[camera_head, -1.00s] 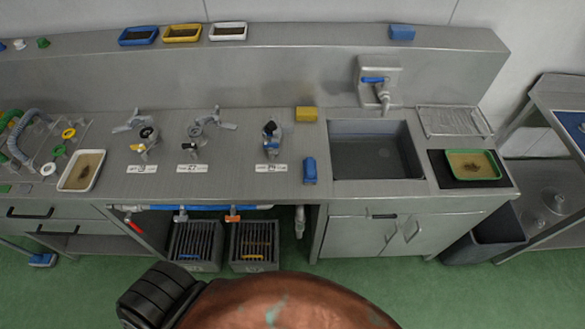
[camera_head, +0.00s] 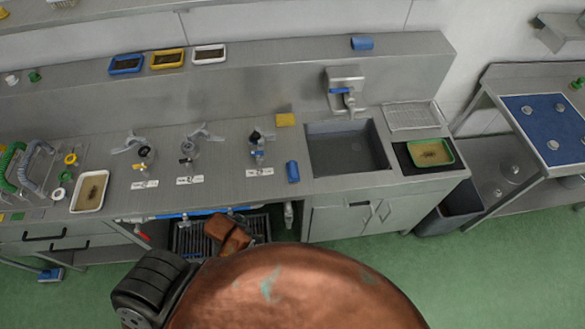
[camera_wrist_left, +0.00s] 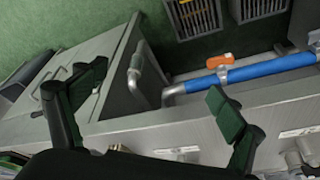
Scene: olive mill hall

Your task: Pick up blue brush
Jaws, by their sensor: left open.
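My right gripper is not in view.
The sink (camera_head: 346,151) is right of centre, with a green tray (camera_head: 447,145) beside it. Several valves stand along the bench. A blue pipe (camera_wrist_left: 291,65) runs below the bench front, with slatted crates (camera_wrist_left: 197,14) beyond it. Green floor is open at the right.

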